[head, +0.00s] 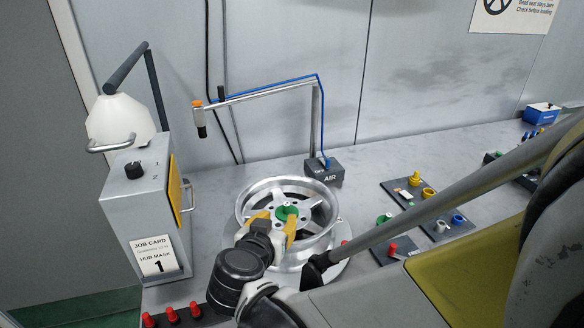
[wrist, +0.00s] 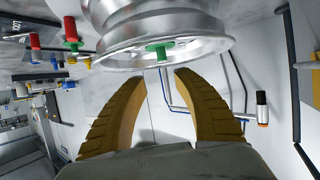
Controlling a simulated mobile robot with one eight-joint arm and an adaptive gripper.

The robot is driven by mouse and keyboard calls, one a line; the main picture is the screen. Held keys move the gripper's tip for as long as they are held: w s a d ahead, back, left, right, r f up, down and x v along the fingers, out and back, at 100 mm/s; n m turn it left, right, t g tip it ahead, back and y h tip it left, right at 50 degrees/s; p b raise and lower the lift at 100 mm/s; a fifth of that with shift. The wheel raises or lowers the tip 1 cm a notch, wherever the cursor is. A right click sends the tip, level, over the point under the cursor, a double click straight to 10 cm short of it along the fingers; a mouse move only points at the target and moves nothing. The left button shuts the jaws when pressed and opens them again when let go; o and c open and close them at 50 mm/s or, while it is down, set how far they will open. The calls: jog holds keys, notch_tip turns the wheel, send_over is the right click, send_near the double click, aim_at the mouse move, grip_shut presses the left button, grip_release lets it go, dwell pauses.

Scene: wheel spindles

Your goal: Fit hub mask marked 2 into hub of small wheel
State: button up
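The silver spoked wheel (head: 327,238) lies face up on the bench. A green hub mask (head: 287,211) sits at its hub; no number is legible on it. In the wrist view the green mask (wrist: 159,51) shows at the wheel's (wrist: 105,62) centre, just beyond my fingertips. My gripper (head: 279,222) is over the wheel with its yellow fingers near the hub. In the wrist view my gripper (wrist: 158,78) is open, with a clear gap and nothing held between the fingers. How deep the mask sits is hard to tell.
A grey box (head: 135,205) with a job card (head: 158,256) reading "HUB MASK 1" stands left. An air stand (head: 324,172) is behind the wheel. Dark trays (head: 408,190) with coloured masks lie right. Several red-topped pieces (head: 172,314) stand at the front left.

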jog(key=d, duration=0.2)
jog(key=d+g, duration=0.1)
jog(key=d, duration=0.1)
jog(key=s+d+g, duration=0.1)
jog(key=d, duration=0.2)
jog(key=shift+r, duration=0.15)
jog(key=s+d+n+g+y, duration=0.2)
jog(key=s+d+g+y, duration=0.1)
jog(key=s+d, duration=1)
jog(key=shift+s+d+r+n+g, duration=0.25)
jog(key=shift+s+r+n+g, duration=0.2)
jog(key=shift+s, duration=0.75)
